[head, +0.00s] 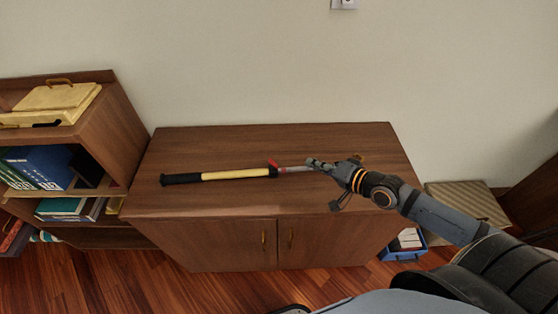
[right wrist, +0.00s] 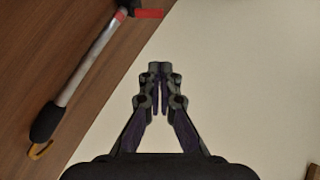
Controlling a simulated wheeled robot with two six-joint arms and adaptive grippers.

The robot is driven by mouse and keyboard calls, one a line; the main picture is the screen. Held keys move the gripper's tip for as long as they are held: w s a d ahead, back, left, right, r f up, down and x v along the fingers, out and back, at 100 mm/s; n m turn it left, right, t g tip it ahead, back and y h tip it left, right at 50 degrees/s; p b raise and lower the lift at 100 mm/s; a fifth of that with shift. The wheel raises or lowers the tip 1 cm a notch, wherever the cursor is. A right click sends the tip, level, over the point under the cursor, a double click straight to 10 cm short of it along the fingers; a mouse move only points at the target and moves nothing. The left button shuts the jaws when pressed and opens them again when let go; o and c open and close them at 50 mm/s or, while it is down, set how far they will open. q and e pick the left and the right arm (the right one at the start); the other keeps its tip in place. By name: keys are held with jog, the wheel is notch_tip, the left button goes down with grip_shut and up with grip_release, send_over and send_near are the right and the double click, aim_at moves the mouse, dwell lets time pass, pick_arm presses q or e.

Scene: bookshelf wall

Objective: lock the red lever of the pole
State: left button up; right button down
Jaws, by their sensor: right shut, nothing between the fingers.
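The pole lies across the cabinet top, with a black grip at its left end, a yellow tube (head: 235,174) and a thinner grey tube toward the right. The red lever (head: 272,163) sticks out from the pole at the yellow tube's right end. It also shows at the top of the right wrist view (right wrist: 148,13). My right gripper (head: 311,162) is shut and empty, to the right of the lever and apart from it, hiding part of the grey tube (right wrist: 86,60). In the right wrist view the closed fingertips (right wrist: 160,68) are right of the pole. My left gripper is not in view.
The wooden cabinet top (head: 220,145) is otherwise clear, with a pale wall behind. A bookshelf (head: 125,110) with books and a yellow case (head: 55,97) stands at left. A blue bin (head: 405,252) is on the floor at right.

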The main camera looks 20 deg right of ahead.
jog(key=b, duration=0.4)
send_near(273, 163)
notch_tip(273, 163, up, 2)
jog(key=w+d, duration=0.2)
jog(key=d, duration=0.1)
jog(key=shift+w+a+f, duration=0.5)
jog(key=shift+w+a, duration=0.3)
jog(key=shift+a, duration=0.15)
jog(key=shift+w+a+f, duration=0.55)
jog(key=shift+w+a, duration=0.2)
jog(key=shift+a, duration=0.2)
jog(key=shift+w+a+f, duration=0.5)
jog(key=shift+w+a, duration=0.3)
jog(key=shift+a, duration=0.15)
